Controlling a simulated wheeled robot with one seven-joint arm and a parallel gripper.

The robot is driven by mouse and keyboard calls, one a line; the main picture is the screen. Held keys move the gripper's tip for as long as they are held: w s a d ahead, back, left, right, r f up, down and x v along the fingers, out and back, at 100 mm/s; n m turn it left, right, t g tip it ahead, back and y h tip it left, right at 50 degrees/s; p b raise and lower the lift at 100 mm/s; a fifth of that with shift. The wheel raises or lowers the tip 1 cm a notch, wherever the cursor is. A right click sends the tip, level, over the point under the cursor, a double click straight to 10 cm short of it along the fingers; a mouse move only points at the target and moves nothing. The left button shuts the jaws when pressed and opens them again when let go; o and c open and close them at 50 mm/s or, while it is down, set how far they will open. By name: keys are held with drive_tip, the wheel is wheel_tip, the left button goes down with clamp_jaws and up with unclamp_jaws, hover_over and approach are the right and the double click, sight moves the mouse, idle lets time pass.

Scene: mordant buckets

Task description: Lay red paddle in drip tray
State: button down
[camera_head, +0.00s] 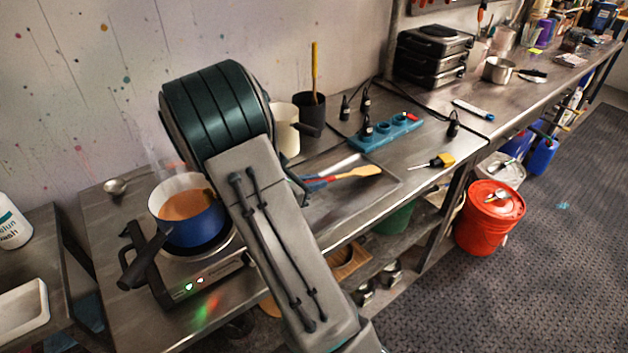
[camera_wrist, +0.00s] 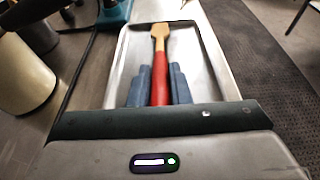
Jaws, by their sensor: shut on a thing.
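The red paddle has a red handle (camera_wrist: 160,78) and a pale wooden end (camera_wrist: 160,31); its wooden end also shows in the head view (camera_head: 362,171). My gripper (camera_wrist: 158,88) is shut on the red handle, with a blue finger on each side. The paddle points away from my wrist, over the drip tray. The drip tray (camera_head: 375,194) is a shallow metal tray on the bench; its right rim (camera_wrist: 219,62) shows in the wrist view. I cannot tell whether the paddle touches the tray. My arm hides the tray's left part in the head view.
A blue pot (camera_head: 190,222) of orange liquid stands on a hot plate (camera_head: 205,275) left of my arm. A cream pot (camera_head: 287,135), a black holder (camera_head: 309,112) and a blue socket block (camera_head: 388,132) stand behind the tray.

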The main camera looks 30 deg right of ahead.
drive_tip(key=shift+f, duration=0.15)
drive_tip(key=c, duration=1.3)
unclamp_jaws()
drive_tip(key=shift+o, duration=0.2)
wheel_tip(320, 180, up, 4)
drive_tip(key=shift+r, duration=0.15)
drive_tip(key=s+d+r+b, duration=0.1)
drive_tip(key=s+d+r, duration=0.5)
drive_tip(key=s, duration=0.3)
drive_tip(key=shift+s+d+r, duration=0.3)
drive_tip(key=shift+d+r, duration=0.05)
